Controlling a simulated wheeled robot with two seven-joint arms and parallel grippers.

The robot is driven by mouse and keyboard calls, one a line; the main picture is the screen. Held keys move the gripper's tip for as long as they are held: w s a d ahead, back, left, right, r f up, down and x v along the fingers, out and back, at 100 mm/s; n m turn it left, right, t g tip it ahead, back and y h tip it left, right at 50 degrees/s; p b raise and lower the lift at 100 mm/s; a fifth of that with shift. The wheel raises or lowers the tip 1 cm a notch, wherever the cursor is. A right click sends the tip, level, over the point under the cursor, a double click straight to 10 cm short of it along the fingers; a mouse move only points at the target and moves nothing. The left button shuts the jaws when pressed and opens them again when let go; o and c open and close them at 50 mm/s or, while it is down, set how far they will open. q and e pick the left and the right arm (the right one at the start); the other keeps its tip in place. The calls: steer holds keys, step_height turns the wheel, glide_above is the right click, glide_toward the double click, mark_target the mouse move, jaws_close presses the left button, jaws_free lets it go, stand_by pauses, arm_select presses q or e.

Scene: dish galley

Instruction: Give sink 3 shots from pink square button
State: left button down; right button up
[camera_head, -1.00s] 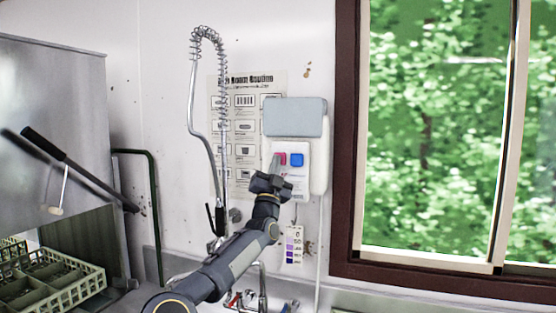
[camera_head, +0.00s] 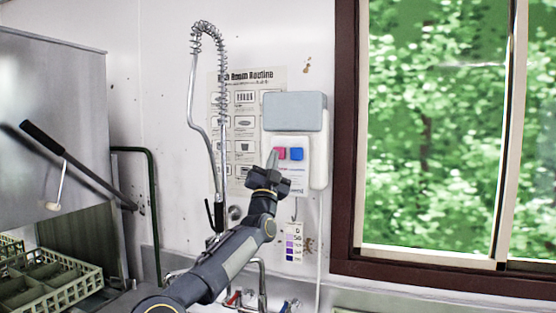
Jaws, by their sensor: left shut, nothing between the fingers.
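My left gripper (camera_head: 273,160) is shut and empty. Its fingertips point up at the left edge of the pink button and cover a little of it. I cannot tell whether they touch it. The sink (camera_head: 176,263) is at the bottom, mostly hidden behind my left arm and cut by the frame. My right gripper is not in view.
A spring-hose sprayer (camera_head: 222,90) stands left of the dispenser, before a wall poster (camera_head: 245,150). A faucet (camera_head: 262,285) with red and blue handles is below. A dish rack (camera_head: 50,285) and a steel machine (camera_head: 55,110) stand at left. A window is at right.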

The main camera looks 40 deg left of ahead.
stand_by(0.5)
arm_select(q)
steer(key=shift+w, duration=0.1)
steer(key=shift+w+a, duration=0.15)
steer(key=shift+w, duration=0.1)
